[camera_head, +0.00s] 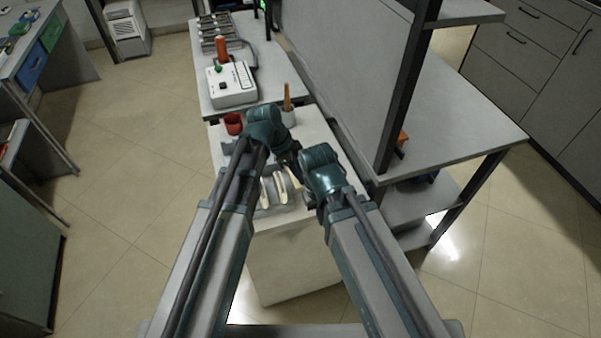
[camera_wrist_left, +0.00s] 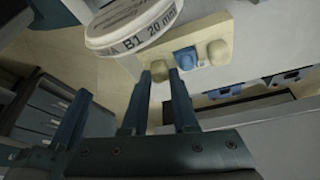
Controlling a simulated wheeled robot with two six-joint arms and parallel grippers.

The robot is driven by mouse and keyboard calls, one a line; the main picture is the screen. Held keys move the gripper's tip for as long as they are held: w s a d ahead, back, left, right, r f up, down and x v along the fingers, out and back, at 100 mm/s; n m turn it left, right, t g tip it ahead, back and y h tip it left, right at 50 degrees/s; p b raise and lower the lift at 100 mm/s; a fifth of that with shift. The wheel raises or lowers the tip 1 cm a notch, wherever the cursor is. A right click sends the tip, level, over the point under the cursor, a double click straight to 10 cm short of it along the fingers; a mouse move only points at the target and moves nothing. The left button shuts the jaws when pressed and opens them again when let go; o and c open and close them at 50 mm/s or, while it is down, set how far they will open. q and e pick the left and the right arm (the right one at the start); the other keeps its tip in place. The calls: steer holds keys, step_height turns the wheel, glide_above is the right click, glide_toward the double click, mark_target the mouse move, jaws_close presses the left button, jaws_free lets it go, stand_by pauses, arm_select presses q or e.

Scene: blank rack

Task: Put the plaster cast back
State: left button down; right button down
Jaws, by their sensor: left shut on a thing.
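The plaster cast (camera_wrist_left: 222,32) is a cream block with rounded stumps and one blue part, seen in the left wrist view. My left gripper (camera_wrist_left: 164,76) is shut on one of its stumps. In the head view my left gripper (camera_head: 287,155) is above the white bench, mostly hidden by its own wrist. A cream piece at its tip, apparently the cast (camera_head: 293,177), shows partly. My right gripper (camera_head: 312,192) is lower, beside the disc rack; its fingers are hidden by its wrist. A white disc (camera_wrist_left: 135,25) marked B1 20 mm appears close to the cast; I cannot tell whether they touch.
Pale discs (camera_head: 273,189) stand on edge on the white bench (camera_head: 290,232). A red cup (camera_head: 233,124) and a pot with a brown stick (camera_head: 288,112) stand farther back. A white device (camera_head: 233,84) is on the table behind. A grey shelf unit (camera_head: 440,115) borders the right side.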

arm_select(q)
step_height(320, 180, up, 6)
steer(key=p, duration=0.5)
steer(key=shift+r, duration=0.2)
